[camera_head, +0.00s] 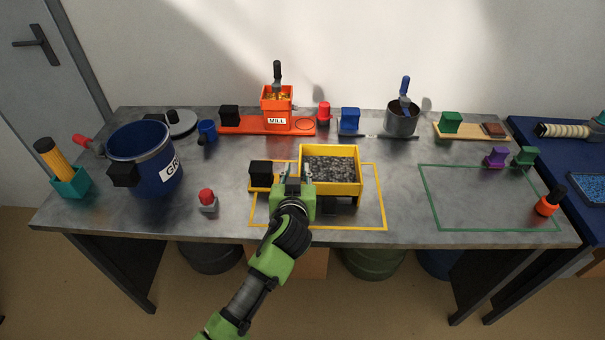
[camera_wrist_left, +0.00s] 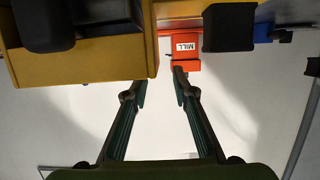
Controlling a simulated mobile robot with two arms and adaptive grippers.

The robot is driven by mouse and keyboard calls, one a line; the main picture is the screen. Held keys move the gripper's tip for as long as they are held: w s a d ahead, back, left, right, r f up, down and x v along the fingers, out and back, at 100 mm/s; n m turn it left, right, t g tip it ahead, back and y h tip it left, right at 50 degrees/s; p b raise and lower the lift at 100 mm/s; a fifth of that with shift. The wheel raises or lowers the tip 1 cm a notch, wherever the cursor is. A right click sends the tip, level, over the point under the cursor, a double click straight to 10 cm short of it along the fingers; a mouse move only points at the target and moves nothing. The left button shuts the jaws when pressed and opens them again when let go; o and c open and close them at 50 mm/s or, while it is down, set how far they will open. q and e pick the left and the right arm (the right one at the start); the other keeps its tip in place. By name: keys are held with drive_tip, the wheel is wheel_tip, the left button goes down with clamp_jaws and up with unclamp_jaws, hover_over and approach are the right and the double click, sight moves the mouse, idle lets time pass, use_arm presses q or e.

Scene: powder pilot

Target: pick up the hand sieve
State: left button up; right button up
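A yellow box (camera_head: 345,189) with dark grey granules in it stands at the middle of the table, inside a yellow outline. It seems to be the hand sieve, but I cannot be sure. A black block (camera_head: 262,169) sits on a yellow base to its left. My left gripper (camera_head: 293,173) is between the block and the box, fingers pointing away from me. In the left wrist view the fingers (camera_wrist_left: 160,82) are apart with nothing between them. The yellow box (camera_wrist_left: 95,67) and a dark rounded part (camera_wrist_left: 43,25) show at upper left there, the black block (camera_wrist_left: 229,27) at upper right.
Behind stands the orange mill (camera_head: 277,109) with a scoop. A metal pot (camera_head: 402,123) with a blue-handled tool is right of it. A blue bucket (camera_head: 160,165) stands left, a red-topped item (camera_head: 207,200) nearer. The green-outlined area (camera_head: 470,195) is mostly clear.

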sight(300, 162)
use_arm(q)
drive_tip(key=shift+d+p+x, duration=0.15)
drive_tip(key=shift+p+x, duration=0.1)
drive_tip(key=shift+x, duration=1.15)
drive_tip(key=shift+d+p+x, duration=0.15)
drive_tip(key=shift+p+x, duration=0.05)
drive_tip(key=shift+x, duration=1.15)
drive_tip(key=shift+s+f, duration=0.1)
clamp_jaws()
